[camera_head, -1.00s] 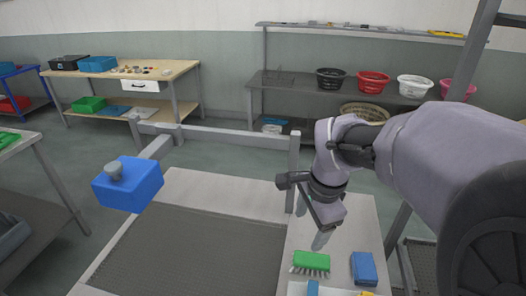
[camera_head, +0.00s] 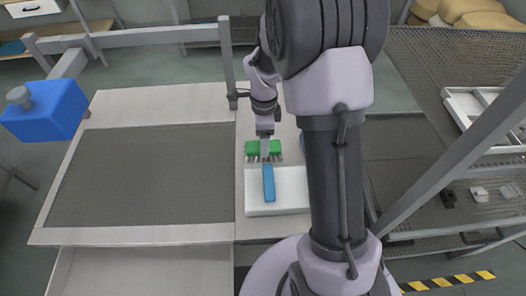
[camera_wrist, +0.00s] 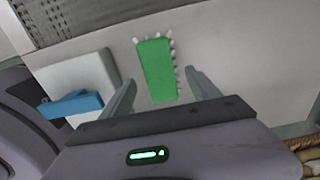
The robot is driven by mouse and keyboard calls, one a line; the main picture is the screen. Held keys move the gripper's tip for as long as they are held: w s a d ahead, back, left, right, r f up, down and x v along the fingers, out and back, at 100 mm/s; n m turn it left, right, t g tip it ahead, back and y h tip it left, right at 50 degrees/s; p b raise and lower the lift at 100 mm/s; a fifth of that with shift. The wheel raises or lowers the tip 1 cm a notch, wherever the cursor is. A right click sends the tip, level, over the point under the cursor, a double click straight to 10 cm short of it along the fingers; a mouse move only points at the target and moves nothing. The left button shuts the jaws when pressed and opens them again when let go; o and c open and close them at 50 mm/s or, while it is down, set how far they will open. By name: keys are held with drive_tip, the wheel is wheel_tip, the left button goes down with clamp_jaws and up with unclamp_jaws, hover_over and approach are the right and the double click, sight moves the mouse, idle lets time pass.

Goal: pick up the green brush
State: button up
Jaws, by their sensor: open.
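The green brush (camera_head: 251,148), a rectangular green block with pale bristles, lies on the light worktop (camera_head: 150,104) to the right of the tank's mesh. It also shows in the wrist view (camera_wrist: 156,70), where bristles poke out along its top end and right side. My gripper (camera_head: 265,150) points down over the brush and hides its middle in the head view. In the wrist view my gripper (camera_wrist: 161,88) is open and empty, with one finger to the left and one to the right of the brush's near end. I cannot tell the remaining height above it.
A white block or tray (camera_head: 292,203) with a blue-handled item (camera_head: 268,184) on it lies just in front of the brush. A grey post (camera_head: 227,62) stands behind. The mesh panel (camera_head: 142,180) at left is clear.

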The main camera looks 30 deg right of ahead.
wheel_tip(320, 180, down, 4)
drive_tip(key=shift+a+f+b, duration=0.1)
drive_tip(key=shift+f+b, duration=0.05)
drive_tip(key=shift+b, duration=0.65)
drive_tip(key=shift+c, duration=0.6)
drive_tip(key=c, duration=1.4)
wheel_tip(320, 180, up, 10)
drive_tip(key=p, duration=0.4)
